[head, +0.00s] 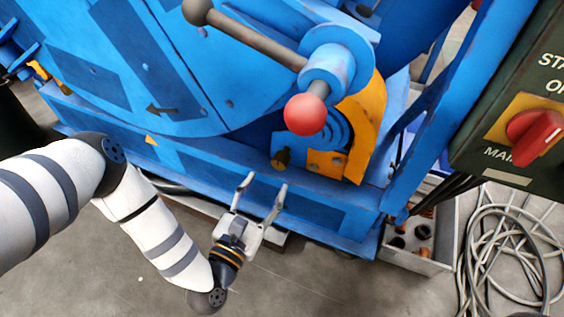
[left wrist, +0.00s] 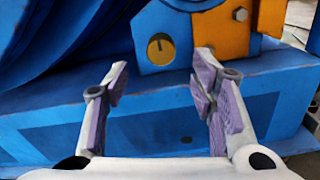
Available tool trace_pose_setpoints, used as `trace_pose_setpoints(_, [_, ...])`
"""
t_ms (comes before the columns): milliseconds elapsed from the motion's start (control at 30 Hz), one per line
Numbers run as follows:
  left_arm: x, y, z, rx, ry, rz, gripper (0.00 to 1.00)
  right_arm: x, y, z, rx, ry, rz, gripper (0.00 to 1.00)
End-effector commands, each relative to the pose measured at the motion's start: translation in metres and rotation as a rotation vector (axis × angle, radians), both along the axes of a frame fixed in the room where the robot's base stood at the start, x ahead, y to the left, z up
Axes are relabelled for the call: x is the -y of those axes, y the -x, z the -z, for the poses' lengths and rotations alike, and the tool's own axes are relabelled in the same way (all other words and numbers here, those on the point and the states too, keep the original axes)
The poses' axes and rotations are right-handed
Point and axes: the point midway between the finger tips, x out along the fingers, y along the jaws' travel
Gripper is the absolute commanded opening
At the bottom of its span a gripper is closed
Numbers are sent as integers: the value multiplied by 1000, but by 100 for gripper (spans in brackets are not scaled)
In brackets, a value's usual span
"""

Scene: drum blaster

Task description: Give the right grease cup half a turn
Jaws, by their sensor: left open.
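The right grease cup (head: 281,158) is a small dark brass knob on the blue machine's lower face, just left of the orange bracket. In the left wrist view the cup (left wrist: 160,48) shows face-on as a round yellow-brown disc with a dark upright mark. My left gripper (head: 264,184) is open and empty, below and a little left of the cup, fingers pointing up toward it. In the left wrist view the open fingers (left wrist: 160,82) stand either side of the cup's line, with the cup beyond the tips and apart from them. My right gripper is out of view.
An orange guard (head: 362,130) stands right of the cup. A lever with a red ball (head: 305,114) hangs above it. A blue base ledge (head: 310,205) runs below. A grey parts bin (head: 430,265), cables (head: 510,250) and a control box (head: 520,110) are at right.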

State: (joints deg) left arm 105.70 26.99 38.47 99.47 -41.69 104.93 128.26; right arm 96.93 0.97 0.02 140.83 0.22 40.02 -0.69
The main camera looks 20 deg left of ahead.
Motion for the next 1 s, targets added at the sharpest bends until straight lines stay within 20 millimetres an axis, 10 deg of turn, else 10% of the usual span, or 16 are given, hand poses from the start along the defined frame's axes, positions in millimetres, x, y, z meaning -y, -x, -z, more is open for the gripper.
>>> trace_pose_setpoints(300, [3,-73,2,-1,-2,3,51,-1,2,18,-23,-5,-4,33])
trace_pose_setpoints(700, [4,-86,1,-5,-3,3,51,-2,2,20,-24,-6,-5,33])
trace_pose_setpoints(900, [4,-86,1,-5,-3,3,6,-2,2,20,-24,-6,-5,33])
trace_pose_setpoints(1000, [4,-86,1,-5,-3,3,3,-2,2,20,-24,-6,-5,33])
